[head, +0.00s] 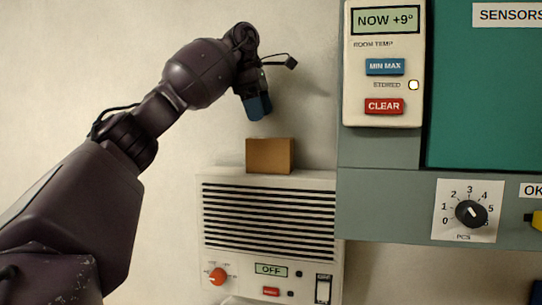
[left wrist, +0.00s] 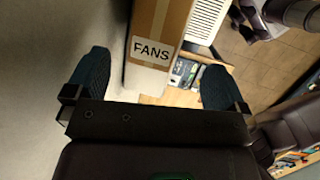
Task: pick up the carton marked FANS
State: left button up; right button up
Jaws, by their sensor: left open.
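The carton (head: 270,156) is a small brown box standing on top of a white louvred unit. In the left wrist view the carton (left wrist: 178,18) shows a tape strip and a white label reading FANS. My left gripper (head: 257,107) is above the carton in the head view, pointing down, with a visible gap between its fingertips and the carton's top. In the left wrist view my left gripper (left wrist: 156,66) is open and empty, its blue fingers wide apart, with the carton lying between them in the picture. My right gripper is not in view.
The white louvred unit (head: 269,184) has an orange knob and an OFF display. To its right is a grey-green panel (head: 379,153) with a room-temperature display (head: 383,87) and a PCS dial (head: 471,213). A pale wall is behind; the space left of the carton is free.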

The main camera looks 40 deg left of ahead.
aim_at(270, 144)
pick_arm(q)
jog(key=x, duration=0.3)
jog(key=shift+w, duration=0.2)
jog(key=shift+x, duration=2.8)
jog(key=shift+f, duration=0.2)
jog(key=shift+c, duration=0.3)
jog(key=c, duration=1.1)
